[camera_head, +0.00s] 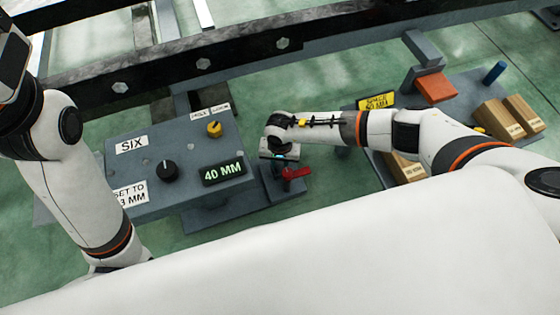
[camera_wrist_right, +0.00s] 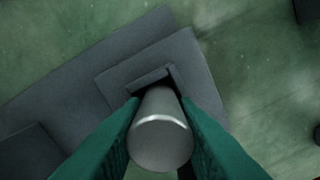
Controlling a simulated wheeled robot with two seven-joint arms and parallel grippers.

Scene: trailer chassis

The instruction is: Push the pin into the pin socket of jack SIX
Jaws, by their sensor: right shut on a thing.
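My right gripper (camera_head: 282,157) is shut on the pin. The right wrist view shows the pin (camera_wrist_right: 160,138) as a silver cylinder between the two green fingers, seen end-on. Beyond it lies a square grey socket block (camera_wrist_right: 114,79) with a dark opening, partly covered by the pin. The pin's far end is hidden, so I cannot tell whether it is inside the opening. Jack SIX (camera_head: 150,178) is a grey box with a "SIX" label, a black knob and a "40 MM" display. My left gripper is not visible.
A red lever (camera_head: 295,174) sits just below my right gripper. A yellow knob (camera_head: 214,129) stands on the jack. A dark chassis beam (camera_head: 160,70) runs behind. At right, a grey tray (camera_head: 470,88) holds wooden blocks (camera_head: 497,119), an orange block and a blue peg.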

